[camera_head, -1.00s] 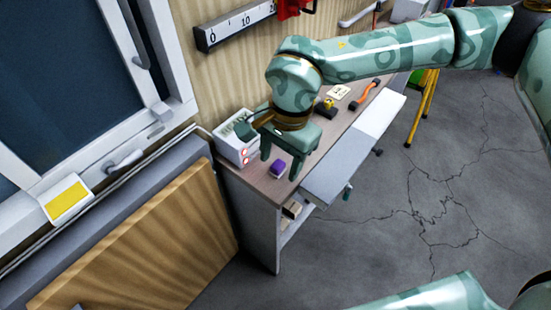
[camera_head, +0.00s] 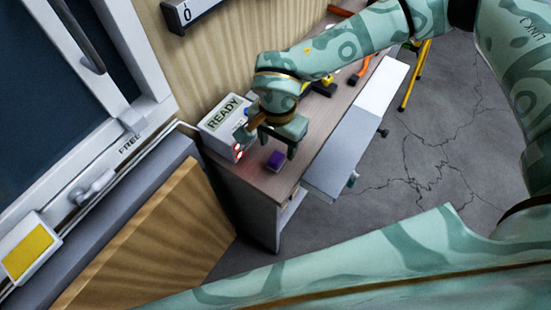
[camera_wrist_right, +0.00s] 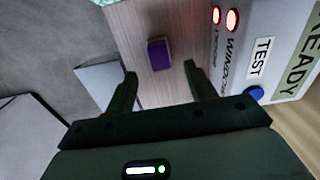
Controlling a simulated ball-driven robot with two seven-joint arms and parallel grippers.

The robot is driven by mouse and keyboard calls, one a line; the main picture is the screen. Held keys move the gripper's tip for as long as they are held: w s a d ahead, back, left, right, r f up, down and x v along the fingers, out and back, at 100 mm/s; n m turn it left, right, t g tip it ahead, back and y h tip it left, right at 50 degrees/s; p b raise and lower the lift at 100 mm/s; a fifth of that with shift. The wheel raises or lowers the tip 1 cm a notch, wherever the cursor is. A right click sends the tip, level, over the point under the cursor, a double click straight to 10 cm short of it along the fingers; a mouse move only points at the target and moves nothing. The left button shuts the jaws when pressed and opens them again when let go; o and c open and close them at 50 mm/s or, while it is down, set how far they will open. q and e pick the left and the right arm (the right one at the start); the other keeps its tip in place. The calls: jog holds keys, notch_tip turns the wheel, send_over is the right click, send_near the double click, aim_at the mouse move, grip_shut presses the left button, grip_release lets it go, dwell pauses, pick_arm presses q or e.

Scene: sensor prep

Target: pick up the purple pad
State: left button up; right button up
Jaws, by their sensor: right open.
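The purple pad (camera_head: 275,161) lies on the near end of the wooden workbench top (camera_head: 311,150), beside the white box. My right gripper (camera_head: 278,146) is open and empty, just above and behind the pad in the head view. In the right wrist view the purple pad (camera_wrist_right: 159,54) sits ahead of the open fingertips (camera_wrist_right: 160,72), roughly centred between them and apart from both. My left gripper is out of view.
A white box labelled READY (camera_head: 223,124), with red lights, stands close beside the pad and right gripper. It also shows in the right wrist view (camera_wrist_right: 275,55). Tools (camera_head: 325,87) lie farther along the bench. A pale drawer or ledge (camera_head: 345,150) juts from its front.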

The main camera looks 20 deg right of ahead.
aim_at(276, 157)
jog(key=f, duration=0.2)
jog(key=f+b, duration=0.1)
jog(key=f, duration=0.2)
jog(key=shift+s+a+f, duration=0.15)
jog(key=shift+a+f, duration=0.05)
jog(key=shift+f, duration=0.1)
jog(key=c, duration=1.1)
